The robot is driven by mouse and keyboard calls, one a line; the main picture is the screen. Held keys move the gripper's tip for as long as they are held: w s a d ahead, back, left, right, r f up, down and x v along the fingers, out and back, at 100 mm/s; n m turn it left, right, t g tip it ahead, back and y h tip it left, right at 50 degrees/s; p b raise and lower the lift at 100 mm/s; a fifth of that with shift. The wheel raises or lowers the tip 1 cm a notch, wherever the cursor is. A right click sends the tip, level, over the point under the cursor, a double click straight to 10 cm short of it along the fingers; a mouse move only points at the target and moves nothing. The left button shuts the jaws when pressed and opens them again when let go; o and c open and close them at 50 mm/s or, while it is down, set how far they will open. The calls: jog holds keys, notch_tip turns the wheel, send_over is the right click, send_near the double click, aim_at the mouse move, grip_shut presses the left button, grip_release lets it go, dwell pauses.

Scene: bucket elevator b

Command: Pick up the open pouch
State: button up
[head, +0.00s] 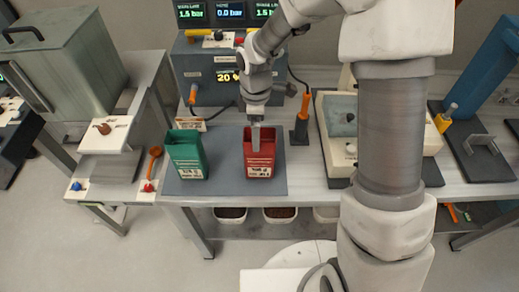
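A red pouch (260,160) with a white label stands upright on a dark grey mat (222,184) in the head view. A green pouch (187,157), also labelled, stands on the same mat to its left. Both seem to have a dark opening at the top, but the picture is too small to be sure. My gripper (256,142) points down at the red pouch, with its fingers overlapping the pouch's upper part. I cannot tell whether the fingers touch, enter or grip it. The finger gap does not show clearly, and my gripper covers part of the pouch's back and top.
A blue-grey machine (207,72) with lit displays stands behind the mat. An orange-handled tool (304,108) stands upright to the right, beside a cream device (340,150). A metal box (70,60) stands at the left. Bins sit on the shelf below.

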aim_at(260, 155)
jog(key=f, duration=0.5)
jog(key=shift+s+d+f, duration=0.15)
jog(key=shift+s+d, duration=0.2)
jog(key=shift+d, duration=0.05)
jog(key=shift+c, duration=0.3)
jog(key=c, duration=0.9)
